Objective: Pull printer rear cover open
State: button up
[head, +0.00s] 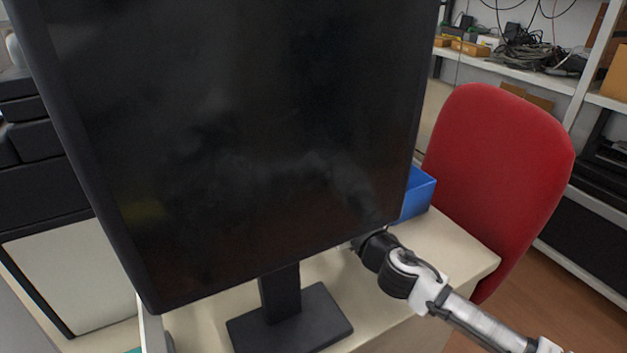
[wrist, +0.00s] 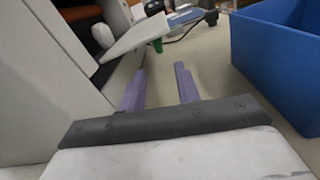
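In the wrist view a white, boxy body, which looks like the printer (wrist: 40,85), fills the left side. A pale flat panel (wrist: 135,38) juts out from it beside a dark gap; it looks like the rear cover standing partly open. My gripper (wrist: 161,68) shows two purple fingers, spread apart with nothing between them. The fingertips are just short of the panel in the picture; I cannot tell whether they touch it. In the head view a large black monitor hides my gripper and the printer; only my arm shows at lower right.
A blue bin (wrist: 280,50) stands close to the right of my gripper; it also shows behind the monitor (head: 250,130) in the head view. The desk (head: 455,245) is bare between bin and arm. A red chair (head: 500,170) stands at its right edge.

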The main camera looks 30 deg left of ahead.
jog(key=p+x, duration=0.1)
jog(key=x, duration=0.8)
grip_shut()
